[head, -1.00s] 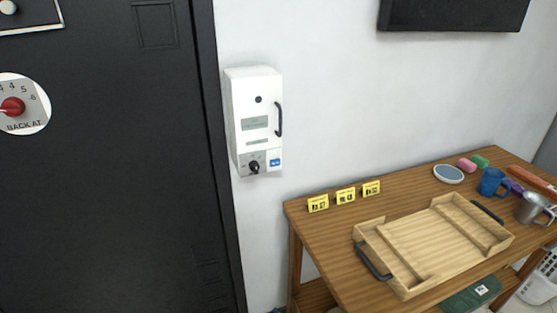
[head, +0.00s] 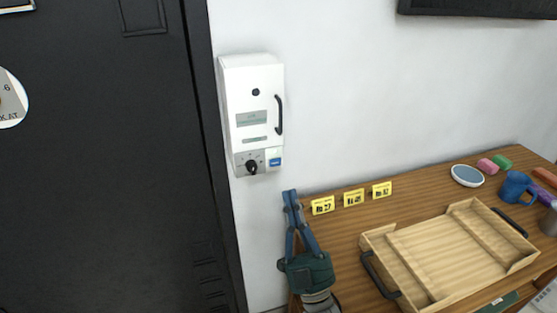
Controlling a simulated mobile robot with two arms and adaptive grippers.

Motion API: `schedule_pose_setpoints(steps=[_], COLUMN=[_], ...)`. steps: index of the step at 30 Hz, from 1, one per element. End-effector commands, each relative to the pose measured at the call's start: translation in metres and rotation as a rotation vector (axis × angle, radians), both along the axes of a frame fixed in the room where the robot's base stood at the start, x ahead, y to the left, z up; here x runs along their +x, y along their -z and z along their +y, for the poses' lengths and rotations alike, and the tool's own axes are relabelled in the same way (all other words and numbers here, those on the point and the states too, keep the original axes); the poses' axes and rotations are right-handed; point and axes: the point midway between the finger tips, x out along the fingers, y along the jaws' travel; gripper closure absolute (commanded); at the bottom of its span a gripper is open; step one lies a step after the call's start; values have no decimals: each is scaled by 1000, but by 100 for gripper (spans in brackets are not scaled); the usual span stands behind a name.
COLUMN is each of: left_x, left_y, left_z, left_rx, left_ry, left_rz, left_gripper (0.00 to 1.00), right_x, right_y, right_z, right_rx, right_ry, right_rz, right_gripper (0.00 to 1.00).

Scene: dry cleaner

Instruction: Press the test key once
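A white wall box (head: 250,105) hangs on the wall beside the dark door, with a black handle on its door. Its lower strip has a black rotary knob (head: 252,167) and, to the right, a blue key (head: 275,162) on a pale plate; its lettering is too small to read. My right gripper (head: 290,194) points upward below and slightly right of the box, apart from it. Its two fingers meet at the tips with nothing seen between them. My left gripper is not in view.
A wooden table (head: 340,235) stands at the right, behind my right gripper. It bears several yellow number tags (head: 354,198), a wooden tray (head: 455,250), a blue-grey dish (head: 467,175) and a blue mug (head: 516,187). The wall around the box is clear.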

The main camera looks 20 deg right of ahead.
Motion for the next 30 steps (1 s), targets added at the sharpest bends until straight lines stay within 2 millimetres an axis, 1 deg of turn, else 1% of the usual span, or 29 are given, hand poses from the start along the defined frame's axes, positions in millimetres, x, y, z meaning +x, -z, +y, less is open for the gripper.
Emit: schedule_pose_setpoints(steps=[3,14,17,20,24,30], left_x=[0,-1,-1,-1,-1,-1], left_y=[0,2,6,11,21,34], left_z=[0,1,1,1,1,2], left_rx=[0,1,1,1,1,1], left_ry=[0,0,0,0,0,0], left_rz=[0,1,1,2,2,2], left_gripper=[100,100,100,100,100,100], right_x=[-2,1,9,21,41,68], right_y=[-5,-4,-3,-2,-1,-1], right_z=[-1,0,0,0,1,2], right_rx=[1,1,1,1,2,2], right_ry=[1,2,2,1,1,1], right_rz=[-15,-13,-13,-15,-14,-14], right_gripper=[100,100,100,100,100,100])
